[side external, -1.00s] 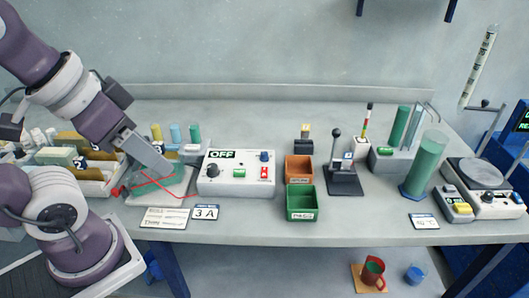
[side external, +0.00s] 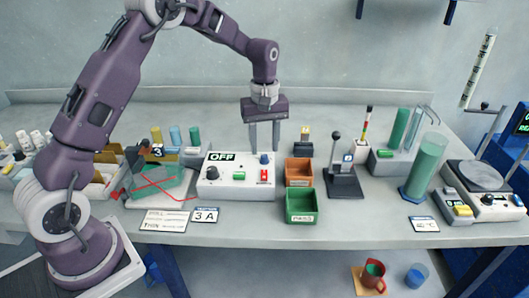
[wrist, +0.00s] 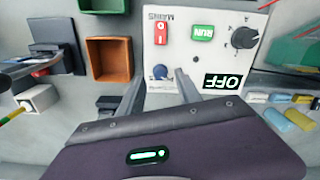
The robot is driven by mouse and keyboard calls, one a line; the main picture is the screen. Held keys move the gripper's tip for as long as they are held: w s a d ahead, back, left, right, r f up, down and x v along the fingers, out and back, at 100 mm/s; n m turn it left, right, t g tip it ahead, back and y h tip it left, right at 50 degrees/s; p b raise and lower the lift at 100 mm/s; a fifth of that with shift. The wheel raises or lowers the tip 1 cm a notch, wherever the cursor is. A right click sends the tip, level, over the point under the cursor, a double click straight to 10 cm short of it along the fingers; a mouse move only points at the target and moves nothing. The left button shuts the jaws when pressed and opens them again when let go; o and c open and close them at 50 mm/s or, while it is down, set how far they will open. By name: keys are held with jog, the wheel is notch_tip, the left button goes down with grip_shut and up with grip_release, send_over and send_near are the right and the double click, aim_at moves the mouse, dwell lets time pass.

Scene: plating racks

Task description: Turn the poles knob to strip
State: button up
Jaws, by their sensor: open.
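A white control box (side external: 215,188) stands mid-bench with a display reading OFF (side external: 221,157). Its top has a blue knob (side external: 264,158) at the right rear, a black dial (side external: 212,172) at the left, a green button (side external: 239,176) marked RUN in the wrist view, and a red MAINS switch (side external: 264,175). I cannot read which knob is the poles knob. My gripper (side external: 264,149) points down, open and empty, over the blue knob. In the wrist view the blue knob (wrist: 160,72) appears between my fingertips (wrist: 161,74); I cannot tell if they touch it.
An orange bin (side external: 299,172) and a green bin (side external: 300,205) labelled PASS sit right of the box. A black lever stand (side external: 344,182) is beyond them. A tray with a green piece and red wire (side external: 160,185) lies left. Cards lie at the front left.

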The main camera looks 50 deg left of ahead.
aim_at(264, 156)
jog(key=shift+f, duration=1.55)
grip_shut()
jog(key=shift+m, duration=0.3)
jog(key=m, duration=0.3)
jog(key=shift+r+m, duration=0.1)
jog(key=shift+m, duration=0.2)
jog(key=m, duration=0.4)
jog(key=shift+m, duration=0.3)
jog(key=m, duration=0.4)
jog(key=shift+a, duration=0.1)
jog(key=shift+m, duration=2.5)
